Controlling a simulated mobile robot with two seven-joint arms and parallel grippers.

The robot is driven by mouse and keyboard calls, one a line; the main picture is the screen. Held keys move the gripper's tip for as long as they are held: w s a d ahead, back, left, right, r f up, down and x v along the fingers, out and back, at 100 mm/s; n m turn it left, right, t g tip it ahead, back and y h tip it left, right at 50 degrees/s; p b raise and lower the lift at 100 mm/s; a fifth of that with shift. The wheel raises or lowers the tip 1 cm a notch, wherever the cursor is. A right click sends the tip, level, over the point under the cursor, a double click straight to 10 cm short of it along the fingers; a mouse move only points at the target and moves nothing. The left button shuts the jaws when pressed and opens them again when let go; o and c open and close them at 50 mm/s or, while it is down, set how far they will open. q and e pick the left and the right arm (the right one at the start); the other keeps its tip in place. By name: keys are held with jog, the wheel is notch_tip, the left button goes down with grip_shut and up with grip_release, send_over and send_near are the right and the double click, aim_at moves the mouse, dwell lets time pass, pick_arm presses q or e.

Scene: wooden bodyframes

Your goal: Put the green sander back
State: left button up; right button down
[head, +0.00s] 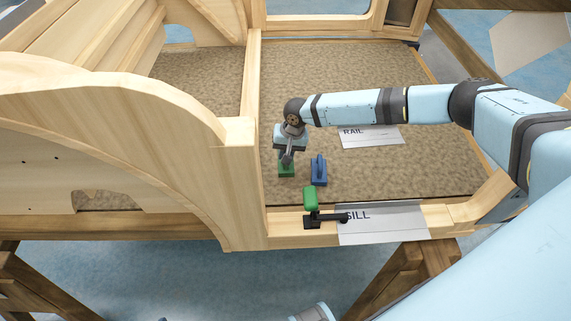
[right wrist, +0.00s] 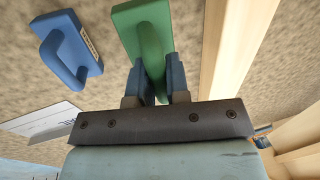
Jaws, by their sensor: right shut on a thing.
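The green sander (head: 286,172) is on or just above the brown speckled floor panel inside the wooden frame; I cannot tell if it touches. My right gripper (head: 287,158) comes down on it from above. In the right wrist view its two fingers (right wrist: 158,82) are shut on the handle of the green sander (right wrist: 152,32). The fingers hide part of the handle. My left gripper is not in view.
A blue sander (head: 319,172) stands close to the right of the green one. A green-and-black clamp (head: 311,203) sits on the front sill, beside the SILL paper (head: 385,222). The RAIL paper (head: 371,137) lies behind. A wooden post (head: 242,180) rises on the left.

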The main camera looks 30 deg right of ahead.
jog(key=shift+f, duration=2.55)
jog(key=shift+f+b, duration=0.15)
jog(key=shift+b, duration=0.15)
jog(key=c, duration=1.1)
grip_release()
notch_tip(320, 180, up, 12)
jog(key=s+d+p, duration=0.1)
jog(key=d, duration=0.1)
